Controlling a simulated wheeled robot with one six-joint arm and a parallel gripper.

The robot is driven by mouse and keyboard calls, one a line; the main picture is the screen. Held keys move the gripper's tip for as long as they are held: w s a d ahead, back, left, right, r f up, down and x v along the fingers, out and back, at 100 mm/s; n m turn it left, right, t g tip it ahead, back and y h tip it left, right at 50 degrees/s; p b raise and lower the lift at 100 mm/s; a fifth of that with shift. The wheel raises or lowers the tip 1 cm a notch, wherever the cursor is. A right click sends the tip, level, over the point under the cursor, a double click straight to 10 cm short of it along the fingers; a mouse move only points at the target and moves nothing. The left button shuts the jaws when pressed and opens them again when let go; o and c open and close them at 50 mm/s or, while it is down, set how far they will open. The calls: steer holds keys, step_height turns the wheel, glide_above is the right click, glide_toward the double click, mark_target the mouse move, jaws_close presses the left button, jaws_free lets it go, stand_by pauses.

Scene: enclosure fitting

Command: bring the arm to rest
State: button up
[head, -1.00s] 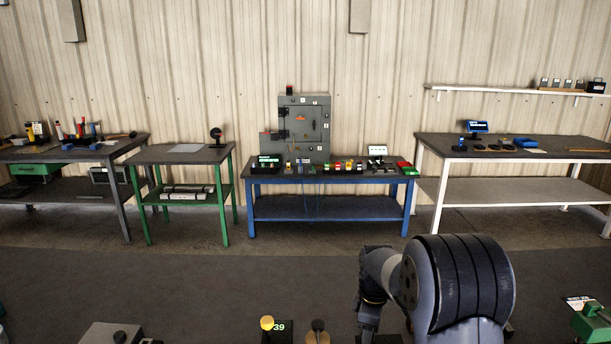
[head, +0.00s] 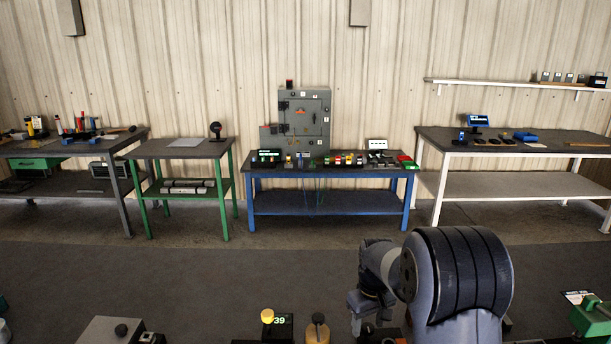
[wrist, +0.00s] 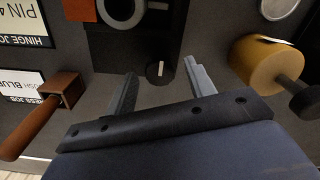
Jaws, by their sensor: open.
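My gripper (wrist: 161,85) shows in the wrist view with its two fingers apart and nothing between them. Below the fingertips are a dark surface and a dark block with a small round knob (wrist: 160,70). In the head view my arm is folded at the lower right, and my gripper (head: 360,312) hangs beside it, partly hidden by the bottom edge and the arm itself.
In the wrist view a wooden-handled tool (wrist: 40,115) lies left and a yellow cylinder with a dark knob (wrist: 262,65) lies right. A grey enclosure (head: 304,120) stands on the blue bench (head: 330,204) against the wall. Open floor (head: 190,275) lies before the benches.

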steer(key=m, duration=1.2)
steer(key=shift+p, duration=0.4)
stand_by(0.3)
